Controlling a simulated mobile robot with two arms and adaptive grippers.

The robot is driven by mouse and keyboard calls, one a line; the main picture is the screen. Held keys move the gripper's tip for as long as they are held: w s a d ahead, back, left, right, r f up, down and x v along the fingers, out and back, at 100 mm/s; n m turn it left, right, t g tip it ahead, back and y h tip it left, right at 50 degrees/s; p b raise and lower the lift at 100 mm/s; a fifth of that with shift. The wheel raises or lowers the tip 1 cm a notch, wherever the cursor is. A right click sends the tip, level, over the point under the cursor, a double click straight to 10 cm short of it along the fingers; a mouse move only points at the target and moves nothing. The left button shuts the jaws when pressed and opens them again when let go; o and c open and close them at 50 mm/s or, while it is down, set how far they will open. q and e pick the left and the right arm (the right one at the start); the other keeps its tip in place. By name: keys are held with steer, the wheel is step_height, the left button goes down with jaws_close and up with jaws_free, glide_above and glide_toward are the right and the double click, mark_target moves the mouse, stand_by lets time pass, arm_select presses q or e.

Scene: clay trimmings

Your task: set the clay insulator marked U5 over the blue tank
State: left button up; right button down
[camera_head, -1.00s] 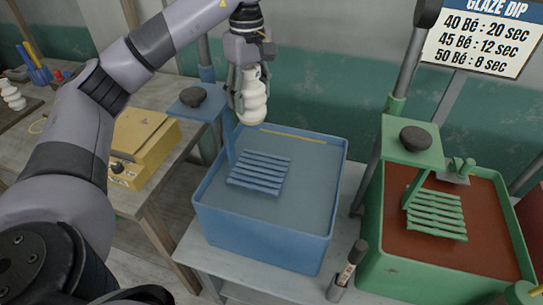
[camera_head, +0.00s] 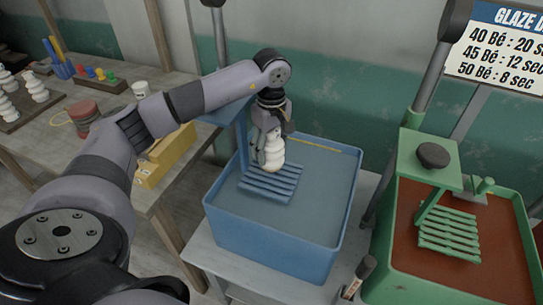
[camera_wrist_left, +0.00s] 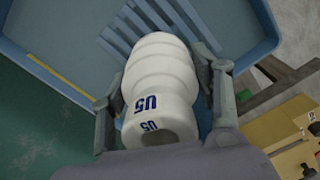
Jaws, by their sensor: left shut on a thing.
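The white clay insulator (camera_head: 273,152) has a ribbed body. In the left wrist view the insulator (camera_wrist_left: 160,75) shows blue U5 marks near its hollow end. My left gripper (camera_head: 268,140) is shut on it, with a finger on each side in the left wrist view (camera_wrist_left: 160,105). It is held over the blue tank (camera_head: 270,245), above the blue slatted rack (camera_head: 268,185) inside. The gap between insulator and rack is hard to judge. My right gripper is not in view.
A green tank (camera_head: 400,285) with brown-red contents and its own slatted rack (camera_head: 450,232) stands to the right. A yellow box (camera_head: 165,155) and a bench with more white insulators (camera_head: 37,88) are on the left. A dark marker-like object (camera_head: 360,275) stands by the blue tank's corner.

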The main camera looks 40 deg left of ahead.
mark_target(271, 159)
arm_select(q)
step_height(271, 159, down, 3)
steer(key=shift+f+p, duration=0.15)
steer(key=shift+p, duration=0.3)
steer(key=shift+f, duration=0.55)
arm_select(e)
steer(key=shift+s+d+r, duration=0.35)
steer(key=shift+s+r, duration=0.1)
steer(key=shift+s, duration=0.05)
arm_select(q)
steer(key=o, duration=1.7)
steer(key=shift+f, duration=0.1)
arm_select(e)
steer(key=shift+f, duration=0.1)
